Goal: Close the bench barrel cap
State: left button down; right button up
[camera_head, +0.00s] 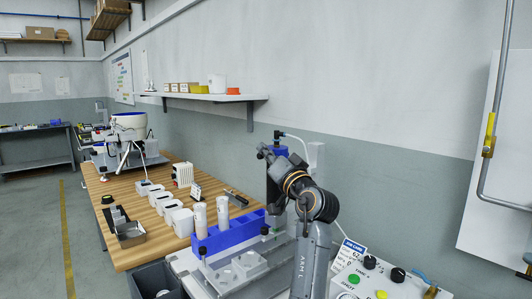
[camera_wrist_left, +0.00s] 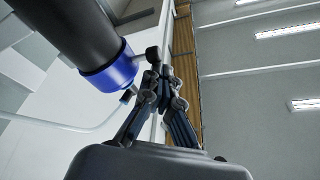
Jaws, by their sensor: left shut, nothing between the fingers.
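The bench barrel stands upright behind my arm; its dark body (camera_wrist_left: 70,35) is large in the left wrist view. Its blue cap (camera_head: 281,150) is at the top end and shows as a blue band (camera_wrist_left: 110,72) in the left wrist view. A small dark knob (camera_wrist_left: 153,53) sticks out beside the band. My left gripper (camera_head: 263,151) is shut and empty, raised beside the cap; its fingertips (camera_wrist_left: 160,72) are close to the knob. I cannot tell if they touch it, or whether the cap is fully closed. My right gripper is not in view.
A blue rack (camera_head: 228,234) with white cylinders (camera_head: 223,212) stands left of the barrel. A control box with coloured buttons (camera_head: 381,294) is at the lower right. White bins (camera_head: 164,199) stand on the wooden bench (camera_head: 120,235). A wall shelf (camera_head: 210,97) hangs behind.

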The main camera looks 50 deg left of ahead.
pick_arm(q)
jog(key=shift+f, duration=0.35)
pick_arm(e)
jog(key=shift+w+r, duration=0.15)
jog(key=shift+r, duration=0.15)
pick_arm(q)
jog(key=shift+f, duration=0.1)
